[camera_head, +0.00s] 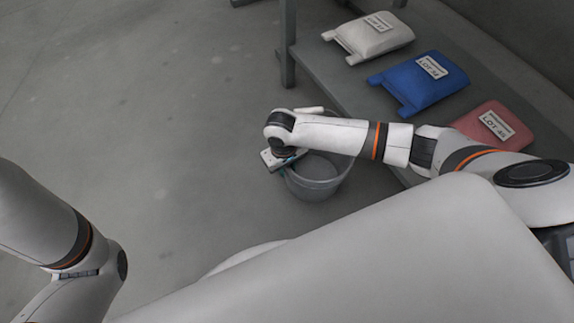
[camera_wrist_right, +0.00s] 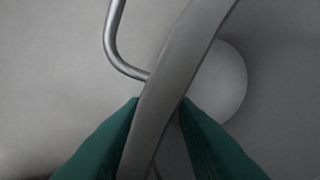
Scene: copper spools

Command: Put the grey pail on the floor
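The grey pail (camera_head: 318,187) shows in the head view below my right forearm, which covers part of its top. It looks upright and empty. My right gripper (camera_head: 288,163) is at the pail's left rim. In the right wrist view the green fingers (camera_wrist_right: 159,100) lie on both sides of the pail's rim (camera_wrist_right: 180,65), close against it, so the gripper looks shut on it. A metal wire handle (camera_wrist_right: 112,45) hangs beside the rim. I cannot tell whether the pail's base touches the floor. My left arm shows at the lower left, but its gripper is out of view.
Bare grey floor (camera_head: 150,130) spreads widely to the left of the pail. At the right stands a low grey table (camera_head: 330,75) with a leg (camera_head: 287,45). White (camera_head: 372,38), blue (camera_head: 422,82) and red (camera_head: 493,128) labelled bags lie on it.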

